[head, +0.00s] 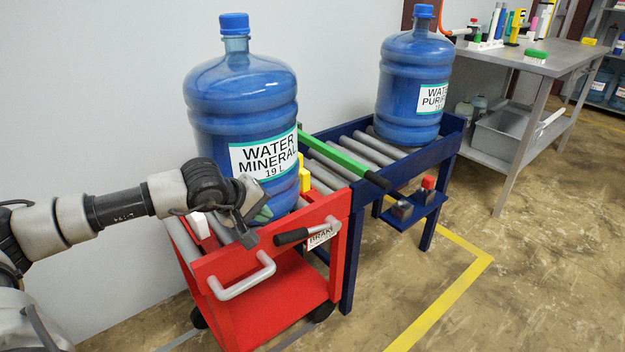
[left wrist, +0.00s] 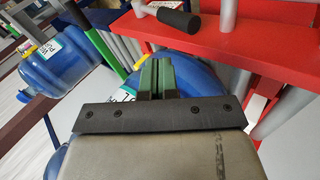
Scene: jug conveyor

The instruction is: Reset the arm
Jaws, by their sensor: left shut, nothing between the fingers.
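My left arm comes in from the left in the head view. Its gripper (head: 262,212) is in front of the lower part of a big blue jug labelled "WATER MINERAL 19 L" (head: 240,108); I cannot tell whether it touches. In the left wrist view the green fingers (left wrist: 156,74) are together with nothing between them, and the blue jug (left wrist: 198,78) is behind them. The jug stands upright on the rollers of a red cart (head: 275,243). My right gripper is not in view.
A second blue jug (head: 414,75) stands on the blue roller conveyor (head: 347,222) behind the cart. A green bar (head: 335,155) with a black handle crosses between them. A black brake lever (head: 292,236) is on the cart's front. A grey workbench (head: 555,62) stands right; floor there is clear.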

